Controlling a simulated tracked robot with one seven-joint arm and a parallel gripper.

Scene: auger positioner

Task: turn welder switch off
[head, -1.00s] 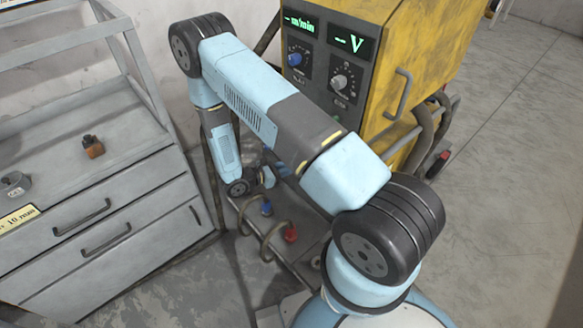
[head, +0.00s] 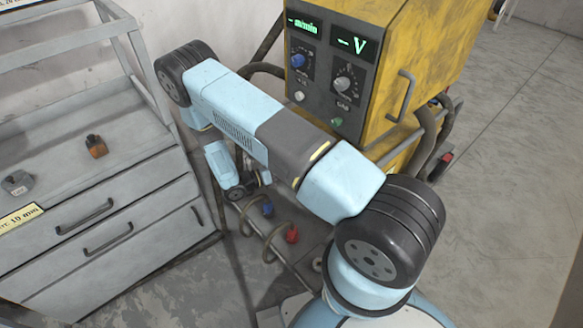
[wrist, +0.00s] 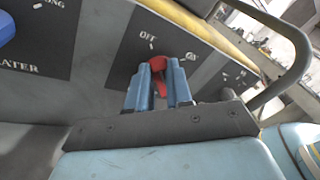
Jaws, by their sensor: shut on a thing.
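The red welder switch (wrist: 158,66) shows in the wrist view on a dark plate, with OFF printed at its upper left and ON at its upper right. My gripper (wrist: 160,72) has its two blue fingers closed around the red handle, one on each side. The fingers hide part of the handle, and I cannot tell exactly which mark it points to. In the head view the yellow welder (head: 430,50) stands at the upper right. The switch and my gripper are hidden there; only my arm shows in front of the cabinet.
The welder panel carries a blue knob (head: 297,61), a grey knob (head: 343,84) and a green button (head: 337,121). A metal handle (head: 403,96) sticks out nearby. A grey drawer cabinet (head: 110,215) stands at left. Hoses with blue and red fittings lie low beside my arm.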

